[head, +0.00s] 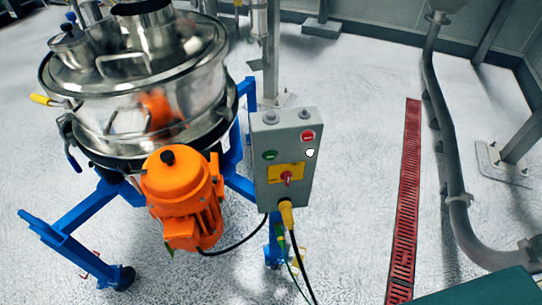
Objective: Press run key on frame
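A grey control box (262,190) stands upright on the blue frame (239,184) of the powder sifter, right of the orange motor (183,196). Its face carries a green button (269,155) at upper left and a red button (308,135) at upper right. A small white round spot (310,153) sits below the red button. A red rotary switch (287,177) is on a yellow plate lower down. Labels are too small to read, so I cannot tell from lettering which one is the run key. Neither of my grippers is in view.
The shiny steel sifter drum (120,110) stands left of the box. Black and green cables hang from a yellow connector (286,214) under the box. A red floor grate (406,190) and a grey pipe (445,150) lie to the right. Floor between box and grate is clear.

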